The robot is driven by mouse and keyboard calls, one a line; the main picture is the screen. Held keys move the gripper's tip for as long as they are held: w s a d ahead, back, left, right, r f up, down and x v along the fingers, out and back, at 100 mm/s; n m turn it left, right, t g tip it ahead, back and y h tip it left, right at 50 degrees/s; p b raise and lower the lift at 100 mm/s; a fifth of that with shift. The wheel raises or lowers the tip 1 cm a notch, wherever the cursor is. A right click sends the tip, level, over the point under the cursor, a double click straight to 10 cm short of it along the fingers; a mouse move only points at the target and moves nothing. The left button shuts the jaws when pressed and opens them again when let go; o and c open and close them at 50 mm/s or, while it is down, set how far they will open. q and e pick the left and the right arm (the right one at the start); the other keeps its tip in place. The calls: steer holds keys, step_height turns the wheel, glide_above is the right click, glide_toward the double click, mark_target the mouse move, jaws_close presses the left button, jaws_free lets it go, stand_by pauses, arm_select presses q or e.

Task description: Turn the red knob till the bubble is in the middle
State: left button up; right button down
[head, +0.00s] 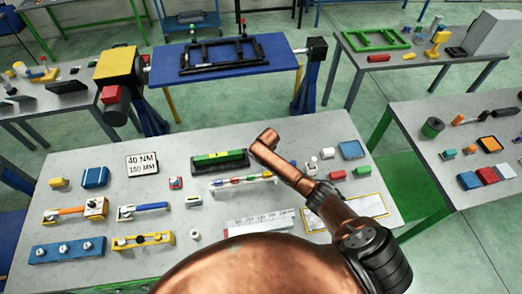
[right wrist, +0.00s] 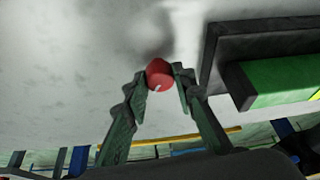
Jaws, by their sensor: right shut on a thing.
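The spirit level (head: 207,160) is a green bar on a black base at the middle of the grey table. It has a small yellowish patch, and the bubble is too small to make out. In the right wrist view the green bar (right wrist: 275,82) and its dark base (right wrist: 222,50) show at the right. The red knob (right wrist: 160,74) with a pale mark lies left of the base's end. My right gripper (right wrist: 162,82) has its two dark green fingers around the knob, shut on it. In the head view my copper arm hides the knob and right gripper. My left gripper is not in view.
A row of coloured pieces (head: 240,181) stands just in front of the level. A ruler-like plate (head: 258,224) and a white sign (head: 142,165) lie nearby. A blue table with a black frame (head: 222,55) stands behind. Clamps and blocks fill the table's left side.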

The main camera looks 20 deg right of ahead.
steer(key=m+h, duration=0.1)
steer(key=m, duration=0.2)
steer(key=shift+a+p, duration=0.2)
steer(key=shift+p, duration=0.15)
steer(key=shift+m+g+h, duration=0.3)
steer(key=shift+m+g, duration=0.1)
steer(key=shift+m, duration=0.4)
steer(key=shift+w+a+f+m+h+b, duration=0.1)
steer(key=shift+m+h+b, duration=0.3)
steer(key=shift+m, duration=0.6)
steer(key=m+g+b, duration=0.1)
steer(key=m+b, duration=0.1)
steer(key=m, duration=0.1)
steer(key=shift+w+h, duration=0.1)
steer(key=shift+h, duration=0.3)
steer(key=m+g+b, duration=0.1)
steer(key=m+b, duration=0.2)
steer(key=shift+h, duration=0.3)
steer(key=shift+m+g+b, duration=0.5)
steer(key=shift+m+b, duration=0.55)
steer(key=shift+m, duration=0.05)
